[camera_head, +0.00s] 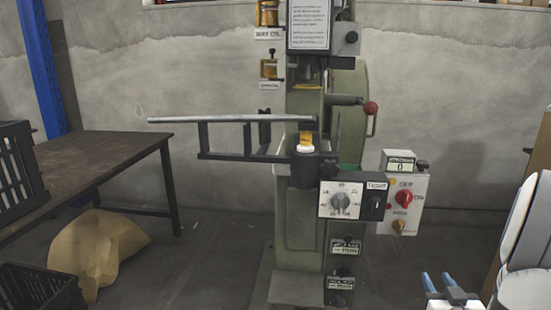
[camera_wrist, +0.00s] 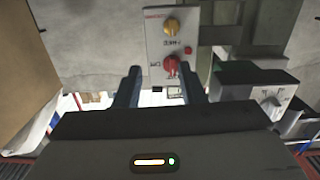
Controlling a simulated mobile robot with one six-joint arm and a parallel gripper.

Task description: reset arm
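My gripper (camera_head: 440,283) shows at the lower right in the head view, its two blue fingers apart. In the wrist view my gripper (camera_wrist: 161,82) is open, with nothing between its fingertips. Part of my white arm (camera_head: 526,240) stands at the right edge of the head view. The green rivet press (camera_head: 302,215) stands in the middle, apart from my gripper. Its control box (camera_head: 412,190) with a red knob (camera_head: 404,198) is above and left of my gripper. The box also shows upside down in the wrist view (camera_wrist: 160,40), beyond the fingertips.
A dark table (camera_head: 105,150) stands at the left with a black crate (camera_head: 12,165) on it. Another crate (camera_head: 40,292) and a crumpled tan bag (camera_head: 95,248) are on the floor. A metal rail (camera_head: 225,118) sticks out left from the press. A red-balled lever (camera_head: 371,108) sticks out right.

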